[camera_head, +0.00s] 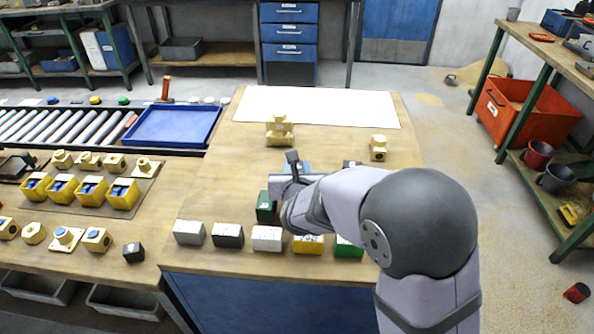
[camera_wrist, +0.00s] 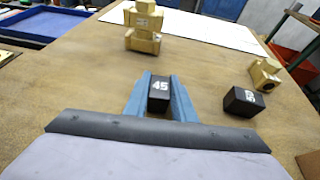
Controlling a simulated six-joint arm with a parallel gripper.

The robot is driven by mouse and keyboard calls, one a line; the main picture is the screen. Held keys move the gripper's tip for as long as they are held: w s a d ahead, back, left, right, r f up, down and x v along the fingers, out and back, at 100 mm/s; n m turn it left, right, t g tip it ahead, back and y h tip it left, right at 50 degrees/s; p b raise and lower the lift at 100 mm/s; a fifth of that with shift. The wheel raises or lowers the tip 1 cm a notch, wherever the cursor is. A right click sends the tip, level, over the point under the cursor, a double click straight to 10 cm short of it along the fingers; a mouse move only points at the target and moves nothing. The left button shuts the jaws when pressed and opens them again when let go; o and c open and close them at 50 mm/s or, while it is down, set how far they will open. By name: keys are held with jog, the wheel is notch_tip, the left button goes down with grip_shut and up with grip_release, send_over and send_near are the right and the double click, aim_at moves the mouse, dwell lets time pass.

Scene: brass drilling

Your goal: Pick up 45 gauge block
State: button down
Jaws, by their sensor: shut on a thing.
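The 45 gauge block (camera_wrist: 159,88) is a small black block with a white "45" on its top, seen in the wrist view. My gripper (camera_wrist: 160,90) is shut on it, with one blue finger along each side. In the head view a dark block end (camera_head: 292,157) shows between the fingers, and my arm hides much of the area around it. I cannot tell whether the block touches the table.
Another black block (camera_wrist: 241,101) with a white marking lies to the right. Yellow brass parts (camera_wrist: 143,27) stand beyond. Along the table's front edge are white (camera_head: 267,238), black (camera_head: 228,235) and other blocks. A dark green block (camera_head: 267,207) stands close to my arm.

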jog(key=shift+r, duration=0.1)
notch_tip(320, 180, up, 10)
jog(key=shift+p, duration=0.9)
